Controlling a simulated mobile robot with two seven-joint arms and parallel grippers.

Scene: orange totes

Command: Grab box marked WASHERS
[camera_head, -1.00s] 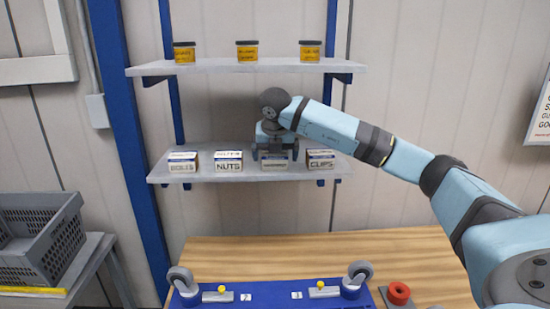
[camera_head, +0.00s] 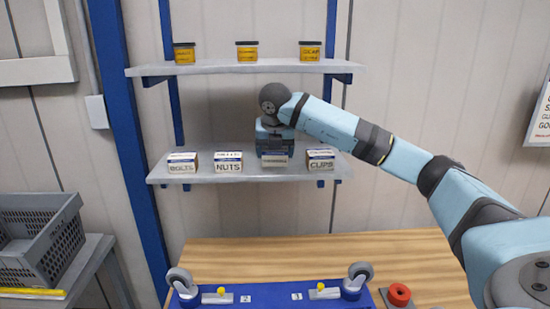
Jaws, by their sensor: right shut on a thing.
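The third box (camera_head: 275,160) stands on the lower shelf (camera_head: 225,177), between the box marked NUTS (camera_head: 228,163) and the box marked CLIPS (camera_head: 320,161). Its label is too small and blurred to read. My right gripper (camera_head: 274,146) reaches down over this box from above and is shut on it. The gripper and wrist hide the top of the box. The box looks upright and at shelf height; I cannot tell whether it touches the shelf. My left gripper is not in view.
A box marked BOLTS (camera_head: 183,164) stands at the shelf's left end. Several yellow jars, one in the middle (camera_head: 247,52), stand on the upper shelf (camera_head: 215,68) above. A grey crate (camera_head: 45,240) is at left.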

